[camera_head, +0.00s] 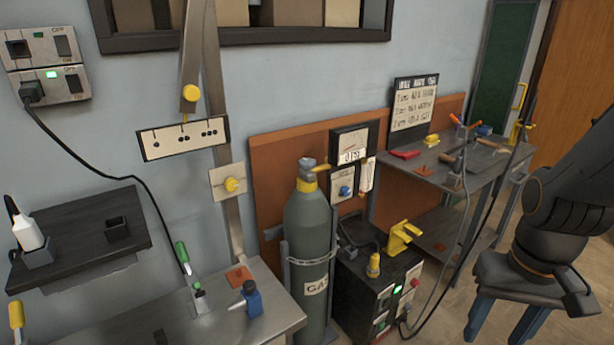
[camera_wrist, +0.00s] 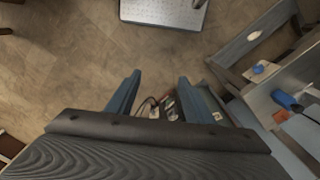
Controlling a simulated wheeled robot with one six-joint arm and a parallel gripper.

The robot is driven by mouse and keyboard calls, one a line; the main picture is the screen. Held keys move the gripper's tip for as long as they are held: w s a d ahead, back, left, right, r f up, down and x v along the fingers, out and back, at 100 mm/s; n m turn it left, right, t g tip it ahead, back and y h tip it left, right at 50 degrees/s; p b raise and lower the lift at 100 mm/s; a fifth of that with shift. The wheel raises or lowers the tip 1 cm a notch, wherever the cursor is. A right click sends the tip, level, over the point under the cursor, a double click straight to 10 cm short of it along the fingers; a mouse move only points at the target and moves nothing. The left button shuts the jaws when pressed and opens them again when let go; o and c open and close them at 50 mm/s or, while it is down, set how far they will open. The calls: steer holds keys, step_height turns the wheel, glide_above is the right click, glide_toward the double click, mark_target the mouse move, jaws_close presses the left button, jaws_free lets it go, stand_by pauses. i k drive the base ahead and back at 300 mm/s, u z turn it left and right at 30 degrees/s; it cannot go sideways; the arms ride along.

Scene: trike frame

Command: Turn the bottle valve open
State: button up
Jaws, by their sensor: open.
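The gas bottle (camera_head: 308,225) is a tall grey-green cylinder labelled GAS, upright in a metal holder against the wall. Its valve (camera_head: 307,163) is a grey knob on top, above a yellow collar, with a yellow part beside it. I cannot tell how far the valve is turned. My gripper (camera_head: 500,328) is at the lower right, well apart from the bottle, with blue fingers pointing down. In the wrist view its two fingers (camera_wrist: 158,80) are spread and nothing is held between them. I cannot make out the bottle in the wrist view.
A black machine (camera_head: 375,290) with a yellow bracket stands right of the bottle. A metal bench (camera_head: 215,322) with a blue container (camera_head: 250,299) is at lower left. A grey tool table (camera_head: 455,172) stands behind, at right. Cables hang near the machine. Floor below my gripper is partly clear.

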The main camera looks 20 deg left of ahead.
mark_target(307, 163)
steer(key=z, duration=0.55)
steer(key=k, duration=0.65)
steer(key=z, duration=0.4)
steer(key=i, duration=1.05)
steer(key=u, duration=0.85)
steer(key=i, duration=0.85)
steer(key=u, duration=1.45)
steer(key=i, duration=0.4)
steer(key=u, duration=0.35)
